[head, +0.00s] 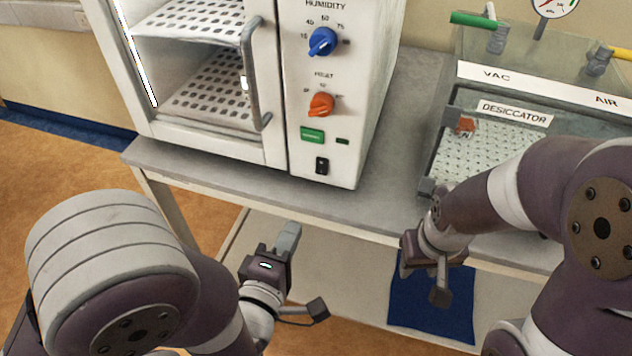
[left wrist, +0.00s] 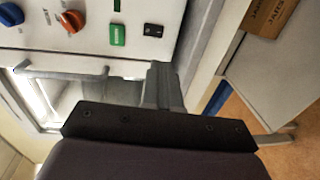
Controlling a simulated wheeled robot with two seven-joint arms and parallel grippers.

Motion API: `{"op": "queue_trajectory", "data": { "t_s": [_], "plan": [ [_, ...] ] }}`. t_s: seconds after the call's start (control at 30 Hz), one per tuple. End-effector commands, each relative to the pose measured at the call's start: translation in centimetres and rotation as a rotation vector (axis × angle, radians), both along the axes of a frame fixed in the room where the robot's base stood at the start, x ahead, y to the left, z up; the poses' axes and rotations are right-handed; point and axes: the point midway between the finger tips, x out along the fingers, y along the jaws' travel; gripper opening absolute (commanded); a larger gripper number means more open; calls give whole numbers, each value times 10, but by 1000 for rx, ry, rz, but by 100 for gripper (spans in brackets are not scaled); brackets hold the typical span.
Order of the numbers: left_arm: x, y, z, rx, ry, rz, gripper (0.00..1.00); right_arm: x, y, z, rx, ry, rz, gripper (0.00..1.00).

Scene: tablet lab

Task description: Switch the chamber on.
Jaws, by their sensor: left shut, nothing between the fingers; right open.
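The chamber (head: 345,140) is a white cabinet on the bench. Its front panel has a blue humidity knob (head: 322,41), an orange knob (head: 320,104), a green button (head: 312,135), a small dark window (head: 343,141) and a black rocker switch (head: 321,165). In the left wrist view the rocker switch (left wrist: 153,30) lies beyond the fingertips, next to the green button (left wrist: 117,35). My left gripper (head: 288,238) is shut and empty, in front of and below the panel, apart from it. Its fingers also show in the left wrist view (left wrist: 165,78). My right gripper (head: 423,275) is open and empty, in front of the bench.
The chamber door (head: 275,90) has a vertical grey handle and shows perforated shelves inside. A glass desiccator (head: 500,115) with VAC and AIR labels stands at the right. A blue mat (head: 450,318) lies on a lower surface. Bare bench edge (head: 230,180) runs before the chamber.

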Motion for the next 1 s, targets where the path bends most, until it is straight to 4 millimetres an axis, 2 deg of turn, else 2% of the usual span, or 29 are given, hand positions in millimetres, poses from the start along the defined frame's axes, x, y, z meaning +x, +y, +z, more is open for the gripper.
{"op": "queue_trajectory", "data": {
  "t_s": [0.17,0.5,0.7,0.83,1.0],
  "plan": [
    [13,-4,-2,-1,0,5,0,0,0,0,0,0,0,43],
    [82,-25,-10,2,1,4,0,0,0,4,0,0,0,43],
    [115,-37,-14,3,1,1,0,0,0,7,0,0,0,43],
    [127,-41,-16,3,1,1,0,0,0,8,0,0,0,43],
    [133,-43,-17,2,0,0,0,0,0,8,0,0,0,43]
  ]
}}
